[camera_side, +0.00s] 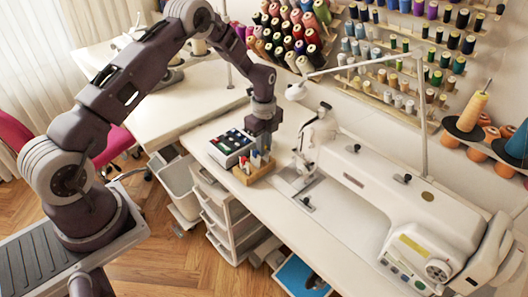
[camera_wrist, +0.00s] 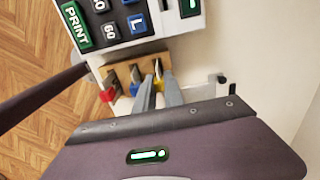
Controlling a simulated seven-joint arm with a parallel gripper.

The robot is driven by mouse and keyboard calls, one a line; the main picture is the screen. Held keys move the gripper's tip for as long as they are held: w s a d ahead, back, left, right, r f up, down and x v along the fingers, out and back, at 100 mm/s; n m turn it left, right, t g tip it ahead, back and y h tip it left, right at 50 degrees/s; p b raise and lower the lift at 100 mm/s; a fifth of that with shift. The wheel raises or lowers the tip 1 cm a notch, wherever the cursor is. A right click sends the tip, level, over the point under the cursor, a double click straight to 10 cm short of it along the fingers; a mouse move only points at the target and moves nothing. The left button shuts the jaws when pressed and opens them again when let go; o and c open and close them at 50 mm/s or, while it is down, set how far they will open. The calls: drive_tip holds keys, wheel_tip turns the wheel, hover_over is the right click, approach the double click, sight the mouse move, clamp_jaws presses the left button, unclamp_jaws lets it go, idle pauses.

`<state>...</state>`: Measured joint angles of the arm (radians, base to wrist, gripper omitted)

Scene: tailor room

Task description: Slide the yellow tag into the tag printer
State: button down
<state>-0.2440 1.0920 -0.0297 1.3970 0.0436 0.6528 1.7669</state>
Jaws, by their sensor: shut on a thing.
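The tag printer (camera_side: 231,142) is a white box with dark keys on the worktable in the side view. In the wrist view its face shows a green PRINT key (camera_wrist: 75,25) and several dark and blue keys. A wooden block (camera_side: 246,177) stands beside it, below my gripper (camera_side: 262,153).
A large white sewing machine (camera_side: 390,190) stands right of the printer. A presser and lamp post rise near my gripper. Thread spools (camera_side: 300,40) fill the wall racks behind. White drawers (camera_side: 230,215) stand below the table's front edge.

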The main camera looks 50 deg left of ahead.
drive_tip(key=r, duration=0.9)
drive_tip(key=shift+w+a+r, duration=0.1)
drive_tip(key=shift+a+r, duration=0.05)
drive_tip(key=shift+a, duration=0.05)
drive_tip(key=w+a+f, duration=0.2)
drive_tip(key=a+f, duration=0.1)
drive_tip(key=a, duration=0.7)
drive_tip(key=shift+w+a+f, duration=0.2)
drive_tip(key=shift+w+a, duration=0.15)
drive_tip(key=shift+a, duration=0.05)
drive_tip(key=shift+f, duration=0.1)
drive_tip(key=shift+f, duration=2.35)
